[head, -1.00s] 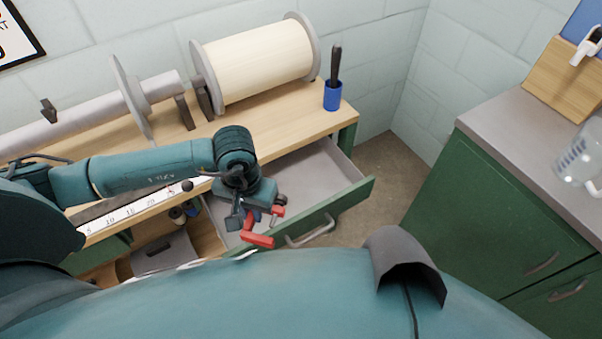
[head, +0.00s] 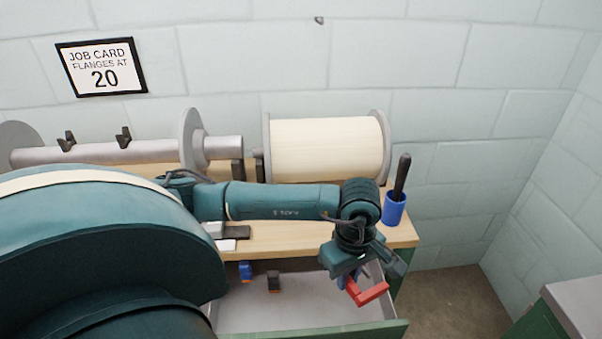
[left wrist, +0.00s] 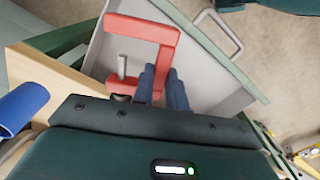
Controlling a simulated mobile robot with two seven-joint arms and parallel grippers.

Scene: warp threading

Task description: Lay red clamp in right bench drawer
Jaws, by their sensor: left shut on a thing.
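The red clamp (head: 372,293) is a C-shaped piece held in my left gripper (head: 349,282). It also shows in the left wrist view (left wrist: 168,42), where the blue fingers of my left gripper (left wrist: 162,88) close on one arm of it. The bench drawer (head: 300,316) is pulled open, with a grey inside and a green front. The clamp is over the drawer's right end in the head view. In the wrist view the drawer's grey floor (left wrist: 218,88) lies behind the clamp; the height between them is hard to tell. My right gripper is not in view.
A blue item (head: 246,270) and a dark item (head: 273,281) show near the drawer's back left. The wooden bench (head: 290,238) carries a large spool (head: 325,148) and a blue cup (head: 395,208) with a dark handle. A grey-topped cabinet (head: 580,305) stands at right.

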